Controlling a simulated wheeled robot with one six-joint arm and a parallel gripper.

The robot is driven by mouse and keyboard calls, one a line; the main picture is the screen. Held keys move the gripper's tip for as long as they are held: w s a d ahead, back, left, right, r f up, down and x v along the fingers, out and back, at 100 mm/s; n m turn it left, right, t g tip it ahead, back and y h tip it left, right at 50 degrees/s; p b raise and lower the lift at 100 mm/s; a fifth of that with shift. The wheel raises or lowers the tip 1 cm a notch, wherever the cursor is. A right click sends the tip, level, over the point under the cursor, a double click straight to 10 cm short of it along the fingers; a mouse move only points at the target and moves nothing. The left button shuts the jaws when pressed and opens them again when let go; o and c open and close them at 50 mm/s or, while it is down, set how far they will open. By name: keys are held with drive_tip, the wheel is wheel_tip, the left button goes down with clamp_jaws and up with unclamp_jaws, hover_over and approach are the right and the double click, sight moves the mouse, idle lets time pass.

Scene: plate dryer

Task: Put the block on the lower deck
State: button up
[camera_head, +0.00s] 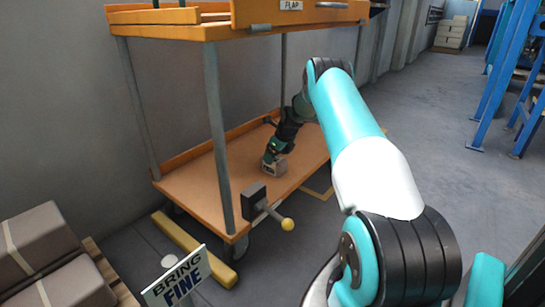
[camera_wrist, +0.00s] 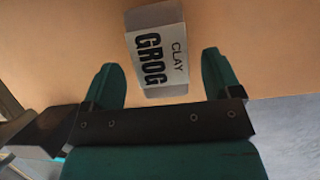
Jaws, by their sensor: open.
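The block (camera_wrist: 158,52) is a pale grey box with the words CLAY GROG on it. In the wrist view it rests on the orange-brown lower deck (camera_wrist: 245,35), between and slightly beyond my fingertips. My gripper (camera_wrist: 160,75) is open, with a green finger on either side of the block and a visible gap to each. In the head view my gripper (camera_head: 272,158) is low over the lower deck (camera_head: 200,185) of the cart. The block (camera_head: 275,169) shows there just below it, partly hidden by it.
The cart's upper deck (camera_head: 170,17) with a FLAP board is above my forearm. Grey posts (camera_head: 217,130) stand at its corners. A lever with a yellow knob (camera_head: 287,224) sticks out at the front edge. Grey boxes (camera_head: 45,240) and a sign (camera_head: 178,282) are at lower left.

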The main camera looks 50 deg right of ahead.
drive_tip(key=p+v, duration=0.2)
drive_tip(key=v, duration=0.5)
drive_tip(key=shift+p, duration=0.4)
